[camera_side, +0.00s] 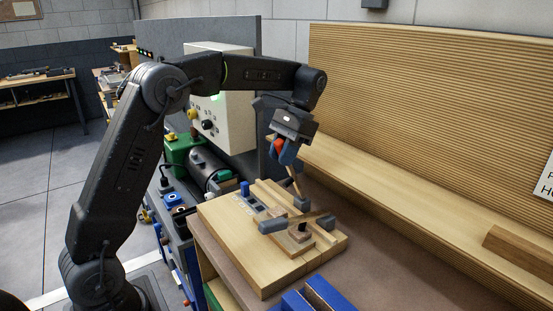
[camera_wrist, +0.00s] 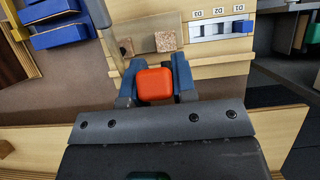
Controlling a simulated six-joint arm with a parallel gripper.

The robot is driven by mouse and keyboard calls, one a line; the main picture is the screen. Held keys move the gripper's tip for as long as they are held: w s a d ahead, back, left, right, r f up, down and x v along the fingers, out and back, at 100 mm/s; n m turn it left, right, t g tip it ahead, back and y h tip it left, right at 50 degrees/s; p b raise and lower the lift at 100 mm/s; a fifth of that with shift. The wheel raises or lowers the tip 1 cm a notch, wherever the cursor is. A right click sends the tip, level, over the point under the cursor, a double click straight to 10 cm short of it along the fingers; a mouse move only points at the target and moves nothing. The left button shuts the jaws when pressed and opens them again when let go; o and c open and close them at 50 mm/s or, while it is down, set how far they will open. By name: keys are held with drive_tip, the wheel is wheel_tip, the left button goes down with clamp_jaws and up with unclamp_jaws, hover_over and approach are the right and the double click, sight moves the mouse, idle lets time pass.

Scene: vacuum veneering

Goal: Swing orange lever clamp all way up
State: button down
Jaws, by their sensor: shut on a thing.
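The orange lever clamp's knob (camera_side: 279,146) is between the blue fingers of my gripper (camera_side: 285,152), above the wooden fixture board (camera_side: 228,232). A thin, pale lever arm (camera_side: 295,184) runs down from it to a grey block (camera_side: 302,203) on the board, and stands steep with a slight tilt. In the wrist view the orange knob (camera_wrist: 154,84) sits between both fingers of my gripper (camera_wrist: 156,75), which are shut on it. The lever arm below the knob is hidden in that view.
Blue holders (camera_side: 310,297) stand at the bench's front edge; blue blocks (camera_wrist: 58,28) show in the wrist view. A white control box (camera_side: 228,100) and a green machine (camera_side: 180,150) stand behind on the left. A ribbed wooden panel (camera_side: 430,120) backs the bench.

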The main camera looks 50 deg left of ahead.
drive_tip(key=shift+w, duration=0.1)
drive_tip(key=c, duration=0.9)
unclamp_jaws()
drive_tip(key=shift+s+f+t, duration=2.1)
drive_tip(key=shift+s+t, duration=0.6)
drive_tip(key=shift+s, duration=0.3)
wheel_tip(320, 180, up, 14)
drive_tip(key=s+d+f+t, duration=0.2)
drive_tip(key=s+f, duration=0.1)
drive_tip(key=s, duration=0.2)
drive_tip(key=s+d+f+t, duration=0.1)
drive_tip(key=s+d+f, duration=0.2)
drive_tip(key=s+f, duration=0.1)
drive_tip(key=s+d+f+t, duration=0.2)
drive_tip(key=s+d+f, duration=0.1)
drive_tip(key=s, duration=0.4)
drive_tip(key=shift+d+f+t, duration=0.2)
drive_tip(key=shift+f+t, duration=0.05)
drive_tip(key=shift+t, duration=0.05)
